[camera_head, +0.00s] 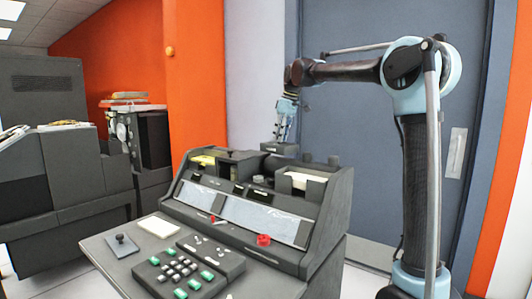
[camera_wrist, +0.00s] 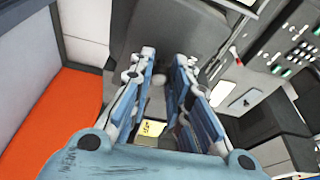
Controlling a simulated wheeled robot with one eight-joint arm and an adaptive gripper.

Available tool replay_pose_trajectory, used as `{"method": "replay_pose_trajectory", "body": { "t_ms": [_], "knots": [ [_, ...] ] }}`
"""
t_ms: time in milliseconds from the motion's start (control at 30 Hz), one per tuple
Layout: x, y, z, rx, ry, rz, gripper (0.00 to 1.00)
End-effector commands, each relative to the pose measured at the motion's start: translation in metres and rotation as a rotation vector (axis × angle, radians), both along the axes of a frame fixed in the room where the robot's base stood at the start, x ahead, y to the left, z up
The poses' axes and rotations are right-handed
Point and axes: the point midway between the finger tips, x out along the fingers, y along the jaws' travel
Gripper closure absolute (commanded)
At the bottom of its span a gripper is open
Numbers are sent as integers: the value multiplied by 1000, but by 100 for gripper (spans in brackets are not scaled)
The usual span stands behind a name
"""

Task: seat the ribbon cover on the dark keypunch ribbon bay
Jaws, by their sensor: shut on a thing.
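The ribbon cover (camera_head: 280,149), a small dark grey flat piece, is in my gripper (camera_head: 283,136) above the back of the keypunch's top. My gripper points down and is shut on it. In the head view the cover overlaps the rear top edge of the keypunch (camera_head: 330,222), and I cannot tell whether it touches. The dark ribbon bay appears to be the recess (camera_head: 258,179) in the middle of the keypunch top, with small round parts in it; its rear is partly hidden. In the wrist view my two blue fingers (camera_wrist: 165,58) reach over a dark grey surface.
Yellow cards (camera_head: 203,160) stand left of the bay and a white card stack (camera_head: 303,179) right of it. A dark knob (camera_head: 333,160) rises at the right. The keyboard (camera_head: 178,270) is in front. A blue-grey door (camera_head: 385,130) is behind.

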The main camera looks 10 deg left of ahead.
Motion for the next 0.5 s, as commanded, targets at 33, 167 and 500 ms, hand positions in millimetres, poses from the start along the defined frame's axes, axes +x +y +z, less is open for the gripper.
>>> {"method": "replay_pose_trajectory", "body": {
  "t_ms": [33,167,500],
  "knots": [
    [-13,13,-7,0,0,30,100],
    [-35,32,-27,-1,0,86,100],
    [-50,42,-59,0,0,119,100]
  ]
}}
